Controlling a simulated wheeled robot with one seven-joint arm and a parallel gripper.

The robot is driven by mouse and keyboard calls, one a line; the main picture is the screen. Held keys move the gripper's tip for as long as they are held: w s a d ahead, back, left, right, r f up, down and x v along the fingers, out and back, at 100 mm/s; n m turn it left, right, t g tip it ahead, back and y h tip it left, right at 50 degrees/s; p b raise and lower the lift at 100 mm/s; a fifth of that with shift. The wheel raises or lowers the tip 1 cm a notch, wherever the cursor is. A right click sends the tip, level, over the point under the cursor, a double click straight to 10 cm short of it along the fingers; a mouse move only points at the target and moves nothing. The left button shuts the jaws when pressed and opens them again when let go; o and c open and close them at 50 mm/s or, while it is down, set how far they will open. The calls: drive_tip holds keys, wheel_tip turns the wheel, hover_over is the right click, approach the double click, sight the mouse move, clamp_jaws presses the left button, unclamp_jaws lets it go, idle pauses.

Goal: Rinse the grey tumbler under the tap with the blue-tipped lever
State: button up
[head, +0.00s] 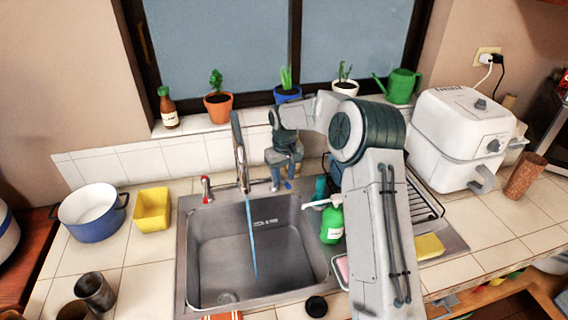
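The grey tumbler (96,291) stands on the tiled counter at the lower left, well away from my gripper. The tap (239,150) rises behind the sink, and a thin blue stream of water (252,235) falls from it into the basin. A red-tipped lever (206,188) is left of the tap. My gripper (281,184) points down just right of the tap, where a bit of blue shows by its fingers. This may be the blue-tipped lever, mostly hidden. I cannot tell whether the fingers are open or touching it.
The sink basin (215,255) is empty except for the water. A green soap bottle (332,224) stands at its right edge beside my arm. A brown cup (73,310), yellow container (152,209) and blue pot (91,214) stand left. Potted plants line the sill behind.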

wheel_tip(320, 180, up, 13)
drive_tip(key=b, duration=0.2)
drive_tip(key=shift+r, duration=0.2)
drive_tip(key=shift+s, duration=0.1)
